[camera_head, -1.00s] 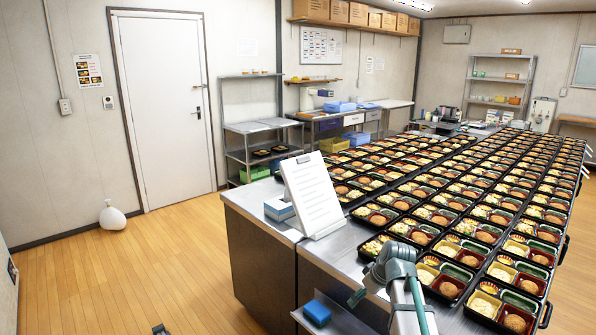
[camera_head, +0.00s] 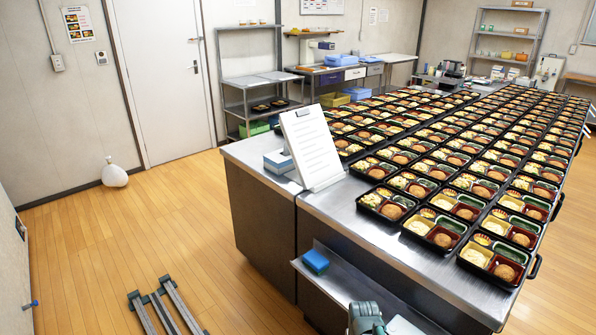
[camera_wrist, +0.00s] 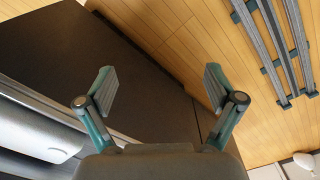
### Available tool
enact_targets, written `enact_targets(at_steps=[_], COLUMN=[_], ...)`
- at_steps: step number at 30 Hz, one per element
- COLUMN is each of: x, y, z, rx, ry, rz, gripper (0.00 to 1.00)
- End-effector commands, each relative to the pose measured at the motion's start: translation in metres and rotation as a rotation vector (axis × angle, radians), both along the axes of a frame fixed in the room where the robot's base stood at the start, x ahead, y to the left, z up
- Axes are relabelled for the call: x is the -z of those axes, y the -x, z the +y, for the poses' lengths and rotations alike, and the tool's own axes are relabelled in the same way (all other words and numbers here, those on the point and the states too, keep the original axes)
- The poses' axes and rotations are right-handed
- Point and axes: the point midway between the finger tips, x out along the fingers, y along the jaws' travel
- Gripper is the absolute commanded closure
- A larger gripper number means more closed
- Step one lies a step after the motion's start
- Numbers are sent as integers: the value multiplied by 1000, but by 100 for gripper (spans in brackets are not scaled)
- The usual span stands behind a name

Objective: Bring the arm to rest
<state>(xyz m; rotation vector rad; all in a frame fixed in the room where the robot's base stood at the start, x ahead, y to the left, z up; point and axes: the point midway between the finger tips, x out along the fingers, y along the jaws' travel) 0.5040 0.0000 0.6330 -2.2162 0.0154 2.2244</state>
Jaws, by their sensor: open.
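My gripper (camera_wrist: 160,88) is open and empty in the wrist view, its two teal fingers spread wide. Between and beyond the fingers are the dark side of the counter (camera_wrist: 60,45) and the wooden floor (camera_wrist: 165,25). The fingers touch nothing that I can see. In the head view only a teal and grey part of my arm shows at the bottom edge, in front of the counter (camera_head: 345,210). The fingers cannot be made out there.
Rows of filled bento trays (camera_head: 436,230) cover much of the steel counter top. A white clipboard (camera_head: 312,150) stands near its left corner. A blue sponge (camera_head: 315,262) lies on a low shelf at the counter's front. Open floor (camera_head: 150,235) lies to the left.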

Motion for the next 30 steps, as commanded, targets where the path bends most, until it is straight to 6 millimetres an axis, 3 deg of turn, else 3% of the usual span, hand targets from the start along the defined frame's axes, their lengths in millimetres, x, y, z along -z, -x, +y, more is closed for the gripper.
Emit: enact_targets(at_steps=[1, 3, 8, 15, 21, 24, 30], x=[21, 44, 92, 153, 186, 195, 202], y=[15, 35, 87, 174, 242, 266, 287], z=[0, 0, 0, 0, 0, 0, 0], rx=[-5, -4, -5, -5, -4, -4, -5], ry=[-2, -4, -6, -7, -8, -8, -8], rz=[41, 91, 204, 378, 504, 547, 584], gripper=[8, 8, 8, 8, 8, 8, 8])
